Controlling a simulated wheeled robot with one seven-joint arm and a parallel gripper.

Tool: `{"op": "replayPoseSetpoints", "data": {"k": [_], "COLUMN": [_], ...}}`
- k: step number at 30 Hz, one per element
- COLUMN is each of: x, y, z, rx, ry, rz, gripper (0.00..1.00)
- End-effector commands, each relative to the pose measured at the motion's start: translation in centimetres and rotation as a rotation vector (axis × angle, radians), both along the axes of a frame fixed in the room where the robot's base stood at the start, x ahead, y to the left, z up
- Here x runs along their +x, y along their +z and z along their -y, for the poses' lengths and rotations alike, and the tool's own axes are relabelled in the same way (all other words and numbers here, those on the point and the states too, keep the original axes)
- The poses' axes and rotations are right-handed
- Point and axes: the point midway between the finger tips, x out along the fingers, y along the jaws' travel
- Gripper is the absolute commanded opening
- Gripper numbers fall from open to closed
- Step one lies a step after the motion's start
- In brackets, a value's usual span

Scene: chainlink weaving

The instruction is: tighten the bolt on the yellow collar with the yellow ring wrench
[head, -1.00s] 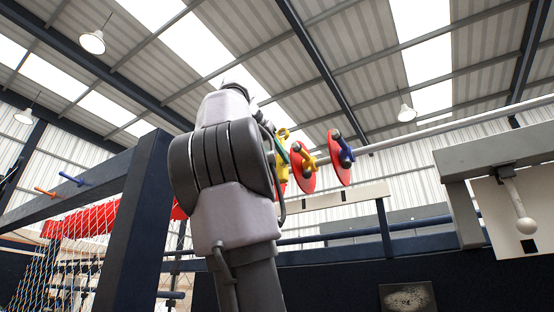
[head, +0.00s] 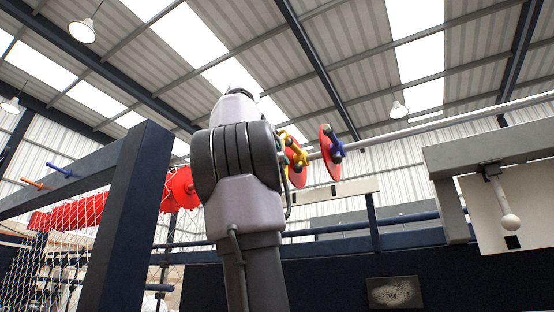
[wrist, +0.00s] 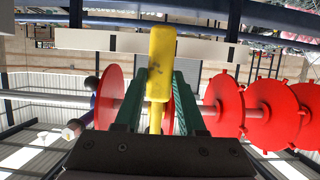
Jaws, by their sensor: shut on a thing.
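My gripper (wrist: 158,98) has green fingers shut on the yellow ring wrench (wrist: 160,62), whose thick yellow end stands up between them in the wrist view. In the head view my wrist hides most of the gripper, and a bit of yellow shows beside its green fingers. The yellow collar (head: 300,157) appears as a small yellow piece by the near red disc, on a pale horizontal shaft (head: 450,122). In the wrist view the wrench and fingers stand in front of the shaft. The collar's bolt and any contact with the wrench's ring cannot be made out.
A red disc (head: 331,156) with a blue collar (head: 339,149) sits farther along the shaft. Several toothed red discs (wrist: 268,112) crowd the shaft to the right in the wrist view. A dark blue post (head: 127,215) and wire mesh (head: 60,235) stand left of my arm.

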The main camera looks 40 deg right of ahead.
Motion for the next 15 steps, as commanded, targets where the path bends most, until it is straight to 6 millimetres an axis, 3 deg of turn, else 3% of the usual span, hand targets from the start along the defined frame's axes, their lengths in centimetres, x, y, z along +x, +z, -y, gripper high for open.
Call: {"op": "replayPoseSetpoints", "data": {"k": [15], "x": [0.6], "y": [0.0], "z": [1.3], "rx": [-0.001], "ry": [0.001], "rz": [0.001], "gripper": [0.0]}}
